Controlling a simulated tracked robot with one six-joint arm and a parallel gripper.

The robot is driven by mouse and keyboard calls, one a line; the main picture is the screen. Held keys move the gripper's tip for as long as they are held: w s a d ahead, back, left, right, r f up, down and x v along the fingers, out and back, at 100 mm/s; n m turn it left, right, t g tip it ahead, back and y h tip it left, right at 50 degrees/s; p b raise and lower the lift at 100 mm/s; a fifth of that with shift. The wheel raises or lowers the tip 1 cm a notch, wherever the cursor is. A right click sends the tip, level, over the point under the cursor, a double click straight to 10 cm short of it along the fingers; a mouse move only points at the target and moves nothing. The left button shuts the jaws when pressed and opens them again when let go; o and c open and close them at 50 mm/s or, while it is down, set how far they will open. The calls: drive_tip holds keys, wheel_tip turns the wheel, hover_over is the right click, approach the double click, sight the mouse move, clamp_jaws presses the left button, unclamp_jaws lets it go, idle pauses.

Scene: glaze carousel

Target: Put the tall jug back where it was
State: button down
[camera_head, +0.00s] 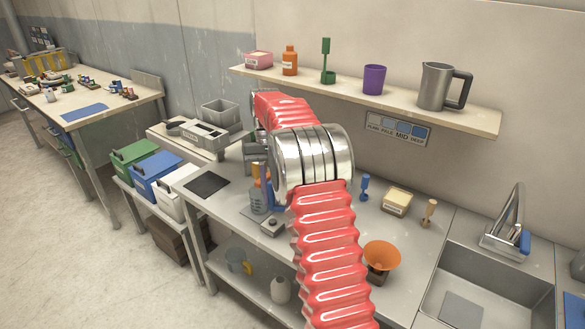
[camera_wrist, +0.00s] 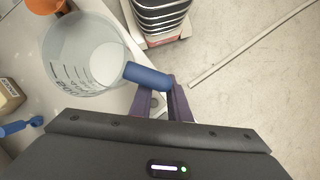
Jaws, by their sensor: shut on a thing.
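A clear jug with dark scale marks (camera_wrist: 68,72) and a blue handle (camera_wrist: 148,75) shows in the wrist view. My gripper (camera_wrist: 158,88) is shut on that blue handle, with one dark finger on each side. The jug seems to be over or on the pale worktop near its edge; I cannot tell whether it touches. Another jug, steel with a dark handle (camera_head: 437,88), stands upright at the right of the wall shelf.
The wall shelf (camera_head: 400,108) also holds a purple cup (camera_head: 375,79), an orange bottle (camera_head: 289,61) and a green tool on a stand (camera_head: 327,66). An orange bowl (camera_head: 381,257) stands on the worktop, with the sink (camera_head: 490,285) at right. A dark mat (camera_head: 206,185) lies bare at left.

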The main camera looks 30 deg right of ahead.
drive_tip(key=a+f+n+h, duration=0.1)
drive_tip(key=a+f, duration=0.3)
drive_tip(key=a, duration=0.5)
drive_tip(key=s+a+f+n+h, duration=0.1)
drive_tip(key=a+f+n, duration=0.3)
drive_tip(key=a, duration=0.4)
drive_tip(key=shift+s+a+f, duration=0.15)
drive_tip(key=shift+a+f, duration=0.25)
drive_tip(key=shift+f, duration=0.15)
drive_tip(key=shift+s, duration=0.1)
